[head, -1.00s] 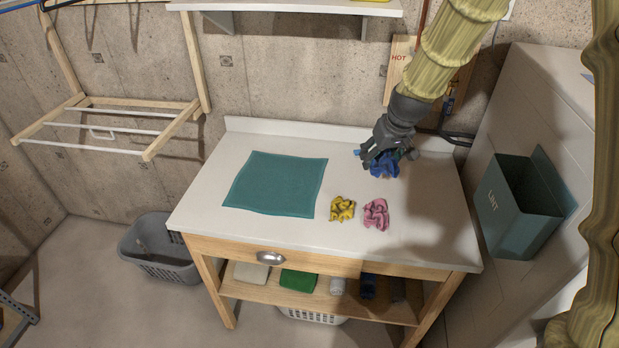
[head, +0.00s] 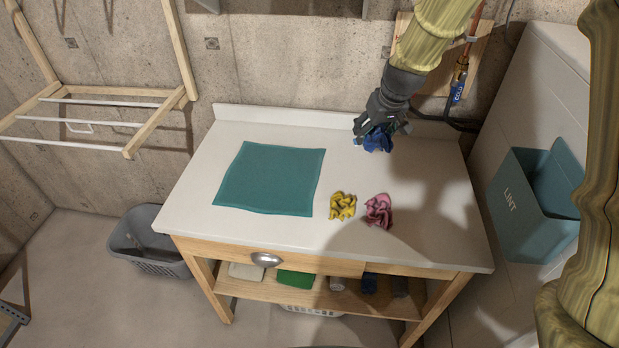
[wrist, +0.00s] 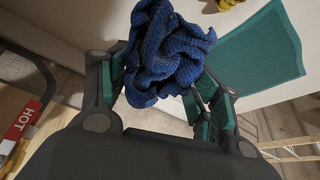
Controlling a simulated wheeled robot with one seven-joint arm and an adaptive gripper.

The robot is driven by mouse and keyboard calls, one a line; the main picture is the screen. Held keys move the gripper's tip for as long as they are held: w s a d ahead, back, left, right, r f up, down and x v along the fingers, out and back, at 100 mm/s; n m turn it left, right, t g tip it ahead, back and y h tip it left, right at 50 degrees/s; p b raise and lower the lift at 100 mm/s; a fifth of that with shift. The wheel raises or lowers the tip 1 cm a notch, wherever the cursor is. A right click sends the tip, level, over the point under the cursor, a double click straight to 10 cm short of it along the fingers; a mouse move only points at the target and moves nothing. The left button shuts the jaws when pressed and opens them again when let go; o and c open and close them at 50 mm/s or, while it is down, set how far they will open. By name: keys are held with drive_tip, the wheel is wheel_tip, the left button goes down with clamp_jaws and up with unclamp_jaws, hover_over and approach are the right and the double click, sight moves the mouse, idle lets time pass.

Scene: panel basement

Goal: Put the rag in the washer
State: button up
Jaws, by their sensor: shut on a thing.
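My gripper (head: 382,128) is shut on a crumpled blue rag (head: 376,140) over the back right of the white table (head: 250,225). The rag bunches up between the fingers in the wrist view (wrist: 165,55). In the head view I cannot tell whether it is clear of the tabletop. A crumpled yellow rag (head: 342,206) and a crumpled pink rag (head: 379,211) lie side by side near the table's front edge. No washer opening shows; a white cabinet-like machine (head: 540,95) stands at the right, and I cannot tell if it is the washer.
A flat teal cloth (head: 270,178) lies on the table's left half. A teal LINT bin (head: 530,215) is on the right machine's side. A grey basket (head: 150,243) stands on the floor at left. A wooden drying rack (head: 100,115) hangs on the wall. Pipes run behind my gripper.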

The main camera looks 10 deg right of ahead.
drive_tip(key=shift+s+f+b, duration=0.2)
drive_tip(key=shift+f+b, duration=0.1)
drive_tip(key=shift+f, duration=0.15)
drive_tip(key=b, duration=0.6)
hover_over(362, 183)
drive_tip(key=s, duration=0.2)
wheel_tip(362, 183, down, 6)
drive_tip(key=f, duration=0.1)
drive_tip(key=shift+w+f+p, duration=0.2)
drive_tip(key=shift+f+p, duration=0.35)
drive_tip(key=shift+f, duration=4.65)
drive_tip(key=o, duration=0.8)
drive_tip(key=shift+f, duration=0.15)
drive_tip(key=shift+o, duration=0.2)
drive_tip(key=shift+r, duration=0.25)
